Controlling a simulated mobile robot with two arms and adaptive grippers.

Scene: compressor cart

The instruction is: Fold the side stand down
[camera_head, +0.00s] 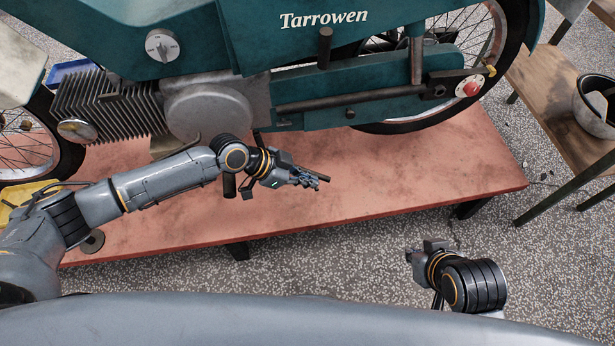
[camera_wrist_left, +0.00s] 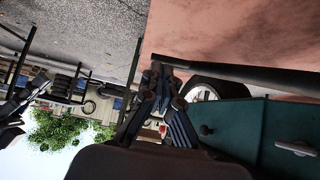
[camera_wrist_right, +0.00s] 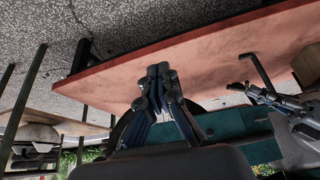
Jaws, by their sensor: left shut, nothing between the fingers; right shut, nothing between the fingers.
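The side stand appears to be a dark rod; its end (camera_head: 323,177) shows just past my left fingertips in the head view, and the arm hides most of it. In the left wrist view the rod (camera_wrist_left: 250,74) runs from the fingertips to the right edge. In the right wrist view it shows as a bent rod (camera_wrist_right: 262,72) beside my left gripper. My left gripper (camera_head: 312,182) is shut and empty, close against the rod; I cannot tell if they touch. My right gripper (camera_head: 409,256) is shut and empty, in front of the platform and away from the bike.
The teal motorcycle (camera_head: 265,45) stands on a red platform (camera_head: 420,180). A wooden bench (camera_head: 550,90) with a round bowl (camera_head: 595,105) stands right. The platform's right part is clear.

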